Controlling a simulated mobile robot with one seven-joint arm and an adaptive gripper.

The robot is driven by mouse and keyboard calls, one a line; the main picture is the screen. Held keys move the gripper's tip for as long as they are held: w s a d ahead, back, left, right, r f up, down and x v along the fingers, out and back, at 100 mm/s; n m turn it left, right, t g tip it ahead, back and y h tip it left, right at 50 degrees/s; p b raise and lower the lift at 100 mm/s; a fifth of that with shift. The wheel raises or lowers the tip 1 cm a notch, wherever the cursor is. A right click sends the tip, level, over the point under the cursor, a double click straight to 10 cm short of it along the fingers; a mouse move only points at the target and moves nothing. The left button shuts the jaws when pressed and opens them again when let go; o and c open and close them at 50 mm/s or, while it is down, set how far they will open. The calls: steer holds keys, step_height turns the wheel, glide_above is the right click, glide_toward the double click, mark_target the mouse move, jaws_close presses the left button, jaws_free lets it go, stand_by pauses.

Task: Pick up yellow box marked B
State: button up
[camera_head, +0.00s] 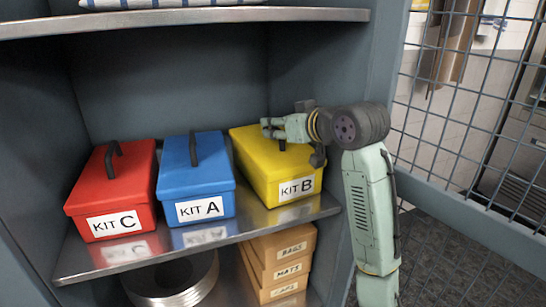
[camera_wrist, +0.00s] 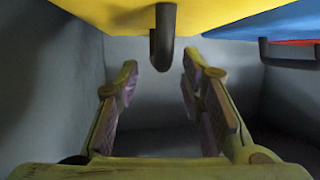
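The yellow box marked KIT B (camera_head: 283,176) stands on the metal shelf, right of the other boxes. My gripper (camera_head: 270,128) reaches over its top from the right and hides most of its dark handle. In the wrist view, which looks upside down, the yellow box (camera_wrist: 125,12) fills the top and its dark handle (camera_wrist: 163,40) hangs into the picture. My gripper (camera_wrist: 160,68) is open there, its two fingers apart. The handle lines up with the gap between the fingertips. I cannot tell whether it is touched.
The blue KIT A box (camera_head: 196,180) stands left of the yellow box, and the red KIT C box (camera_head: 112,190) farther left. Cabinet walls and an upper shelf (camera_head: 190,18) enclose the space. A wire mesh door (camera_head: 450,130) stands at right.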

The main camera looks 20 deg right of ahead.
steer(key=shift+p+x, duration=0.3)
steer(key=shift+x, duration=1.45)
steer(key=shift+d+f, duration=0.15)
jaws_close()
